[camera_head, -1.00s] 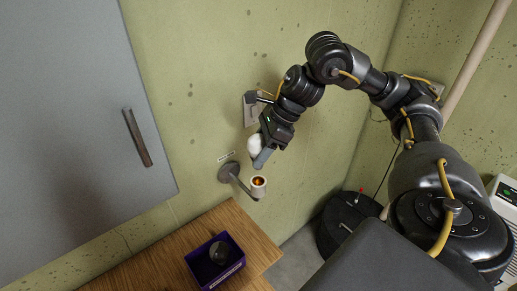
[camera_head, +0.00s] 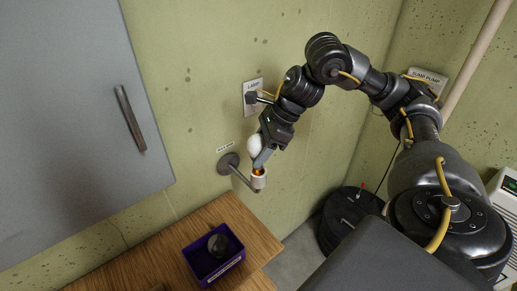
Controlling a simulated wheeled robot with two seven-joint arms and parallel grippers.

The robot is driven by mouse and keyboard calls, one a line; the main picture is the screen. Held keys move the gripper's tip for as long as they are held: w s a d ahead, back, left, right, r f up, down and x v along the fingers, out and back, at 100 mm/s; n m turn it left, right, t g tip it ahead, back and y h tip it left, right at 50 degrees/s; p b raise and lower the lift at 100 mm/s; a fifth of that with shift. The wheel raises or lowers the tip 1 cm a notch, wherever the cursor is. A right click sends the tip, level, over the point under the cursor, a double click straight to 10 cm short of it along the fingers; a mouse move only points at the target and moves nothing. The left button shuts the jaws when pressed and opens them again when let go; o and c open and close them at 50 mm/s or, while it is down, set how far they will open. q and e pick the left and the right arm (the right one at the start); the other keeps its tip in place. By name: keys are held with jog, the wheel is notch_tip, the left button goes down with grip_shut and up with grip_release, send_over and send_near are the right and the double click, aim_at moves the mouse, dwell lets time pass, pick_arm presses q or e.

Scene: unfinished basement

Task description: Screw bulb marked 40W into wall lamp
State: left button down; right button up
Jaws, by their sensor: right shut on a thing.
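The wall lamp (camera_head: 229,164) is a dark round plate on the green wall, with an arm reaching out to a pale, upward-facing socket (camera_head: 258,181). My right gripper (camera_head: 261,157) is shut on a white bulb (camera_head: 254,145) just above the socket. The bulb's lower end is hidden by the gripper fingers, and I cannot tell whether it touches the socket. No wattage mark is readable on the bulb. My left gripper is not in view.
A purple box (camera_head: 225,272) with a dark grey round object (camera_head: 217,243) in it stands on the wooden table (camera_head: 178,252). A grey cabinet (camera_head: 75,110) fills the left. A switch plate labelled LAMP (camera_head: 252,97) is above the lamp. A dark sump lid (camera_head: 343,222) lies on the floor.

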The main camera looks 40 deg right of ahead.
jog(key=shift+f+b, duration=1.25)
jog(key=shift+f, duration=0.35)
jog(key=shift+r+m+t+h+p, duration=0.25)
jog(key=shift+m+t+p, duration=0.2)
jog(key=shift+m, duration=0.55)
jog(key=shift+f+m+t+h+p, duration=0.15)
jog(key=shift+m+t+h+p, duration=0.15)
jog(key=shift+m, duration=0.4)
jog(key=shift+p, duration=0.45)
jog(key=shift+m+t+h+p, duration=0.25)
jog(key=shift+m+h+p, duration=0.2)
jog(key=shift+m+p, duration=0.65)
jog(key=shift+m+h+p, duration=0.3)
jog(key=shift+m+p, duration=0.3)
jog(key=shift+p, duration=0.2)
